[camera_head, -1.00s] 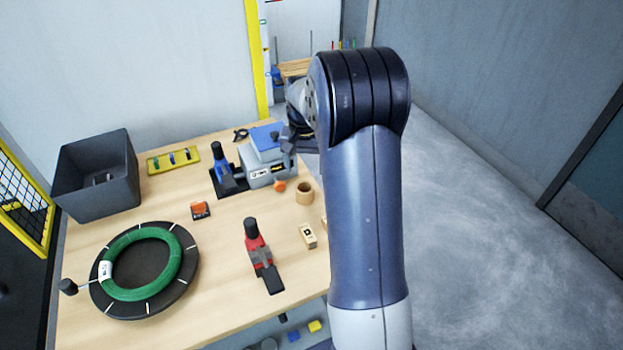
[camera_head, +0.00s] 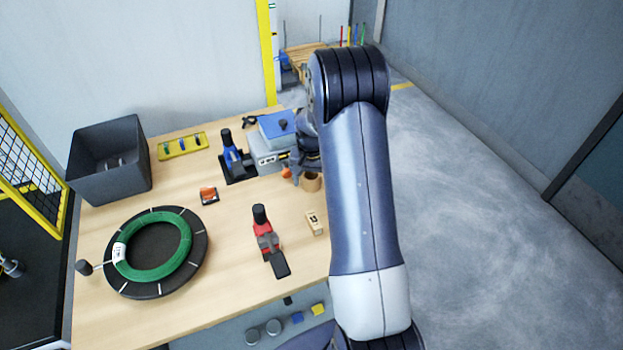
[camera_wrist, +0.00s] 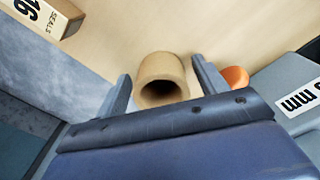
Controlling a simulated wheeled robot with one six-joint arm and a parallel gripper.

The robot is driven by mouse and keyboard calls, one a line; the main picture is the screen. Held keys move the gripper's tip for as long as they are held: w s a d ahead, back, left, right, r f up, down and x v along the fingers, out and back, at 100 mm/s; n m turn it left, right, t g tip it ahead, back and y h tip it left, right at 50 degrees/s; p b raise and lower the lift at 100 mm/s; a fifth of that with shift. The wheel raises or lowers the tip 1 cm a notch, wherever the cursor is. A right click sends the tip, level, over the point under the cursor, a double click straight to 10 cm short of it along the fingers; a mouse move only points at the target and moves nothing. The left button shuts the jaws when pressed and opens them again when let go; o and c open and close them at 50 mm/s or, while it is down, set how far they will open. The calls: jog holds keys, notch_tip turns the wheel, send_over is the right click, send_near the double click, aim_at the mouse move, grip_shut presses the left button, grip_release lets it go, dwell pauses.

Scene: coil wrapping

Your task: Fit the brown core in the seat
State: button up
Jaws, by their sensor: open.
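The brown core (camera_head: 312,183) is a short hollow cylinder standing on the table near its right edge, partly hidden by my arm. In the wrist view the core (camera_wrist: 162,78) shows its open end, between and a little beyond my fingertips. My gripper (camera_wrist: 158,88) is open, one finger on each side of the core, with gaps visible. In the head view my gripper (camera_head: 300,172) is partly hidden and sits right by the core. I cannot make out which part is the seat.
A grey machine with a blue top (camera_head: 276,130) stands behind the core, with an orange knob (camera_wrist: 235,77) close to one finger. A small SEALS box (camera_head: 314,222) is in front. A red tool (camera_head: 268,240), green coil (camera_head: 153,250) and dark bin (camera_head: 108,165) lie left.

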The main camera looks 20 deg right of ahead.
jog(key=shift+c, duration=0.3)
jog(key=c, duration=1)
